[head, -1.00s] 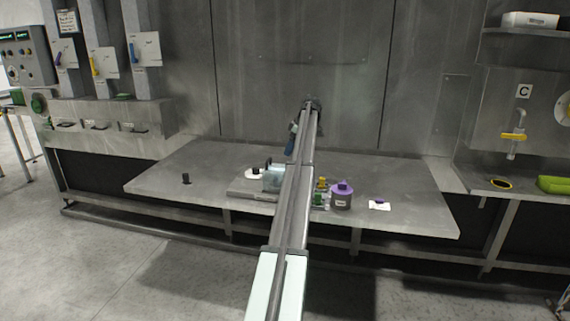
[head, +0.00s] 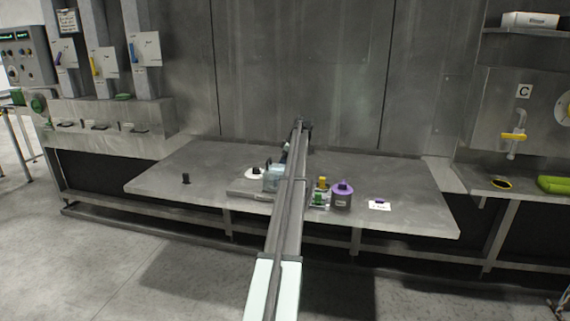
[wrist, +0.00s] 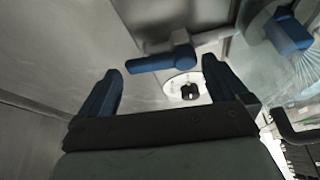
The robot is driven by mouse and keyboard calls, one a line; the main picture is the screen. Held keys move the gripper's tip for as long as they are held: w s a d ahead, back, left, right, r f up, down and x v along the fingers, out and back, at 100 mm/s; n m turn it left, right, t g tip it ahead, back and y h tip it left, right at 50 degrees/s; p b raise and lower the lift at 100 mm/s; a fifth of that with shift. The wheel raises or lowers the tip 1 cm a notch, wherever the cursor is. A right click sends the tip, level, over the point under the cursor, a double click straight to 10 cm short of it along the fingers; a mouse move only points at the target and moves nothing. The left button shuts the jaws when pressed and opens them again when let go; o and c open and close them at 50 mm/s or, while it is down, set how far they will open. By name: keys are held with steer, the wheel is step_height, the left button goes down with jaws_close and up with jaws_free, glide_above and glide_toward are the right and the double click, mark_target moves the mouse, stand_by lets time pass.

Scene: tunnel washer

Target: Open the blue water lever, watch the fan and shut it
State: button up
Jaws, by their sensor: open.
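The blue lever (wrist: 162,60) lies across the upper middle of the wrist view, on a grey pipe fitting. My gripper (wrist: 163,70) is open, its two blue fingers on either side of the near side of the lever. No grip on it shows, and I cannot tell whether the fingers touch it. A clear round housing with radiating lines and a blue block (wrist: 291,36) on it is at the upper right; I cannot tell if it is a fan or turns. In the head view a clear unit (head: 272,180) stands on the bench, and my arm hides the lever.
A white disc with a black knob (wrist: 187,88) lies beyond my fingers. On the bench (head: 400,215) stand a purple-topped container (head: 342,195), a white card (head: 379,205) and a black peg (head: 186,178). A black curved handle (wrist: 290,128) is right of my gripper.

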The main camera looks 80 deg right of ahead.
steer(key=c, duration=1)
steer(key=shift+s+a+m, duration=0.1)
steer(key=shift+m, duration=0.3)
steer(key=m, duration=0.1)
steer(key=m+h, duration=0.1)
steer(key=s+m, duration=0.1)
steer(key=shift+a+m+h, duration=0.25)
steer(key=shift+m+h, duration=0.15)
steer(key=m, duration=0.2)
steer(key=m+g+h, duration=0.1)
steer(key=shift+s+a+m, duration=0.25)
steer(key=shift+a+m, duration=0.05)
steer(key=m, duration=0.1)
steer(key=m+g, duration=0.1)
steer(key=m, duration=0.1)
steer(key=a+m+h, duration=0.1)
steer(key=shift+s+g, duration=0.3)
steer(key=shift+g, duration=0.1)
steer(key=shift+a+m+g, duration=0.2)
steer(key=shift+m+g, duration=0.2)
steer(key=shift+m, duration=0.7)
steer(key=shift+a+m+g, duration=0.15)
steer(key=shift+m+g, duration=0.25)
steer(key=shift+m, duration=0.7)
